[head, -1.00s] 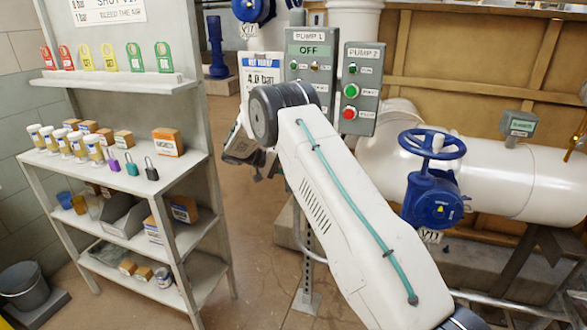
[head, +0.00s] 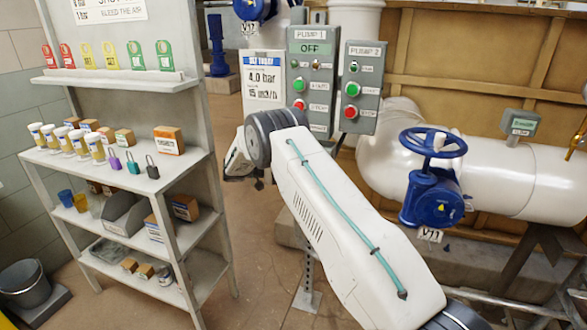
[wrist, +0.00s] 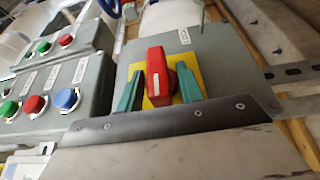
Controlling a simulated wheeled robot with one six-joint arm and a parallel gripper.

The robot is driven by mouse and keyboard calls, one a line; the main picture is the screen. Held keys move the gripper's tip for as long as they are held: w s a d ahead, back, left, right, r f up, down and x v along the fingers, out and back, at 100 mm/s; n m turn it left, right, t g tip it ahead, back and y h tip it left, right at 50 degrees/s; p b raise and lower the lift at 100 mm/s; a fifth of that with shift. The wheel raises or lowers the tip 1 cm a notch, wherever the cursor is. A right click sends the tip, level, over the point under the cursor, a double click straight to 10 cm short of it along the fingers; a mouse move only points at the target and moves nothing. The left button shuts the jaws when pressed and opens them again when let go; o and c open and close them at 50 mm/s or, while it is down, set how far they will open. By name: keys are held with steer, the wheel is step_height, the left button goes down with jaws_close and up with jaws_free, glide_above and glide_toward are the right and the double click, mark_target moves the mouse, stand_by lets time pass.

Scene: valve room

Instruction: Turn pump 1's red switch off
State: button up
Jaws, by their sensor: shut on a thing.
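In the wrist view, a red switch (wrist: 155,62) with a white mark stands on a yellow plate (wrist: 203,76) on a grey box (wrist: 225,50). Its handle runs roughly up and down in the picture. My gripper (wrist: 161,78) has its green fingers on both sides of the handle, shut on it. In the head view, the pump 1 panel (head: 313,63) reads OFF in green and bears a green and a red button. My arm hides the gripper and the red switch in that view.
The pump 2 panel (head: 367,67) stands right of pump 1's. A blue valve wheel (head: 433,144) is on the white pipe (head: 490,180) at right. A stocked shelf (head: 80,176) stands at left. Boxes with coloured buttons (wrist: 65,90) are left of the switch in the wrist view.

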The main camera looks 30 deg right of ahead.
steer(key=o, duration=0.6)
steer(key=v, duration=0.7)
steer(key=shift+w+a, duration=0.2)
steer(key=shift+a, duration=0.15)
